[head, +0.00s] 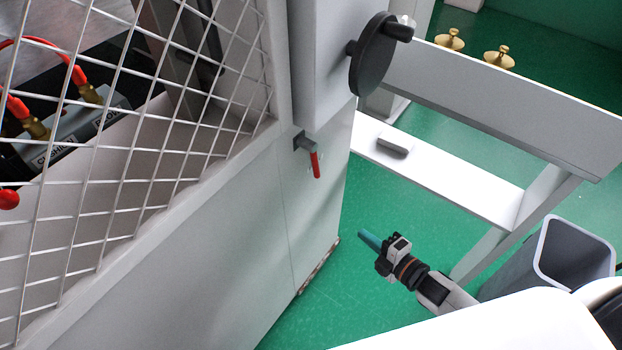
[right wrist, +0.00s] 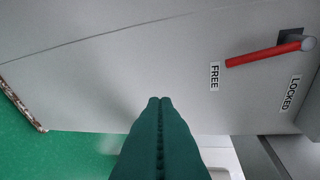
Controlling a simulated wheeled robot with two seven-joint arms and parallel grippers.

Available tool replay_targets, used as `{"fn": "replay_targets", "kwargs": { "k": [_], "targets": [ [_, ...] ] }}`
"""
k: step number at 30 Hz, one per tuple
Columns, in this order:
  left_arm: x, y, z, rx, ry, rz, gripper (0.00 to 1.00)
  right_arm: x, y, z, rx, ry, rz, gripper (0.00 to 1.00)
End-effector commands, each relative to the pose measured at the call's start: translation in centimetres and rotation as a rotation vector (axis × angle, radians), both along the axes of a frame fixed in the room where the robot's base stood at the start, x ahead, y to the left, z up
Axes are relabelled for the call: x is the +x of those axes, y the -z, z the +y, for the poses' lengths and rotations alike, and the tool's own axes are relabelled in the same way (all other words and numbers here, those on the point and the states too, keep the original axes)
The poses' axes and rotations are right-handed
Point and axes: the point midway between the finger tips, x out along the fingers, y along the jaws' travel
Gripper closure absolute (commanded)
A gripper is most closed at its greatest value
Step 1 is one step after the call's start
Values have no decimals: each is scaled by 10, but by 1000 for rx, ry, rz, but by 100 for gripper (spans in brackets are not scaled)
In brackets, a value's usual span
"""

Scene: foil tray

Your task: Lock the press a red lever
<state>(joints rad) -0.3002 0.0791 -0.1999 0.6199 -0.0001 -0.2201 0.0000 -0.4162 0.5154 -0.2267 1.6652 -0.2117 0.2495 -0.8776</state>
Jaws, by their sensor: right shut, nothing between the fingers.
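The red lever (head: 315,165) hangs from a grey pivot on the side of the light grey press cabinet (head: 318,210). In the right wrist view the red lever (right wrist: 262,55) lies to the upper right, with its free end beside the FREE label (right wrist: 214,76). The LOCKED label (right wrist: 291,93) is on the lower right, apart from the lever. My right gripper (head: 370,240) is shut and empty, below and right of the lever in the head view and clear of it. Its teal fingers (right wrist: 160,101) are together in the right wrist view. My left gripper is out of view.
A wire mesh guard (head: 130,130) covers the left, with red hoses behind it. A black handwheel (head: 373,55) sticks out above the lever. A grey frame (head: 500,95) and a grey bin (head: 522,272) stand right. Green floor (head: 400,205) is open beside the cabinet.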

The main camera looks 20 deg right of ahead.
Motion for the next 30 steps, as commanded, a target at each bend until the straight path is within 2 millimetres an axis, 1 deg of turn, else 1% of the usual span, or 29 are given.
{"fn": "replay_targets", "kwargs": {
  "k": [1,3,6,9,12,20,23,26,30],
  "targets": [
    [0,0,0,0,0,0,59,1,-28,11,-39,-63,-83,100],
    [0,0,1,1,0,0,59,1,-59,24,-84,-130,-184,100],
    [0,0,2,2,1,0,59,-3,-89,38,-129,-195,-287,100],
    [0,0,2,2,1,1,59,-5,-104,45,-151,-226,-339,100],
    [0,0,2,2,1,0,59,-6,-109,47,-157,-235,-356,100],
    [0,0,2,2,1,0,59,-5,-108,47,-157,-233,-354,100],
    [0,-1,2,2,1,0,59,-2,-109,49,-156,-233,-354,100],
    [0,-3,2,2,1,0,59,7,-110,55,-156,-231,-355,100],
    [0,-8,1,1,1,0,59,29,-112,70,-155,-231,-356,100]
  ]
}}
